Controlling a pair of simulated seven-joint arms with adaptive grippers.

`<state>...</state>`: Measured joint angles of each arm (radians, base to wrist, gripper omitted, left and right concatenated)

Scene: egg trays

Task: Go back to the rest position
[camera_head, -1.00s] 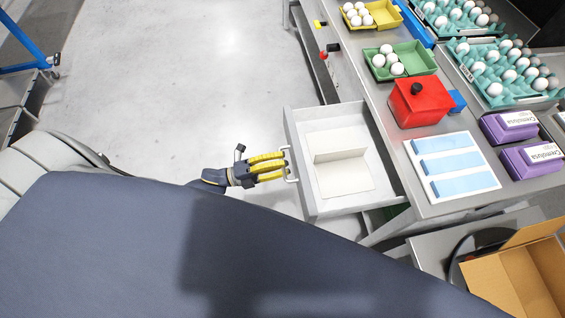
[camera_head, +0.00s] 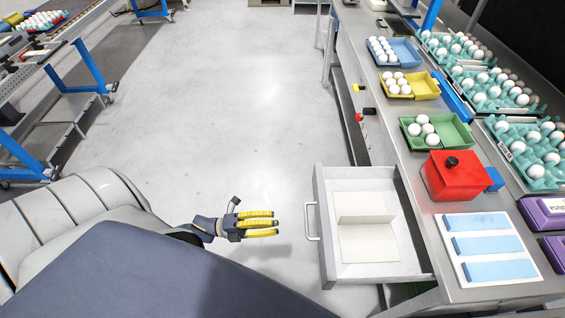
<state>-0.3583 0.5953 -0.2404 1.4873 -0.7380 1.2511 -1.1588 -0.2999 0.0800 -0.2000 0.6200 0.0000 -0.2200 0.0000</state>
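My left gripper (camera_head: 262,224) is in the lower middle of the head view, with yellow fingers stretched out to the right. Its fingers are spread a little apart, with nothing between them. It hangs over the bare floor, to the left of the drawer handle (camera_head: 312,222) and apart from it. The white drawer (camera_head: 322,190) is pulled out from the steel table. A pale card-like divider (camera_head: 368,246) lies inside it. My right gripper is not in view.
The steel table (camera_head: 428,180) runs along the right. It holds a red box (camera_head: 455,180), a green carton (camera_head: 458,133), a yellow carton (camera_head: 425,86), a blue carton (camera_head: 405,50) and teal egg trays (camera_head: 545,180). Grey floor (camera_head: 235,110) lies open in the middle. A blue-legged bench (camera_head: 88,62) stands at left.

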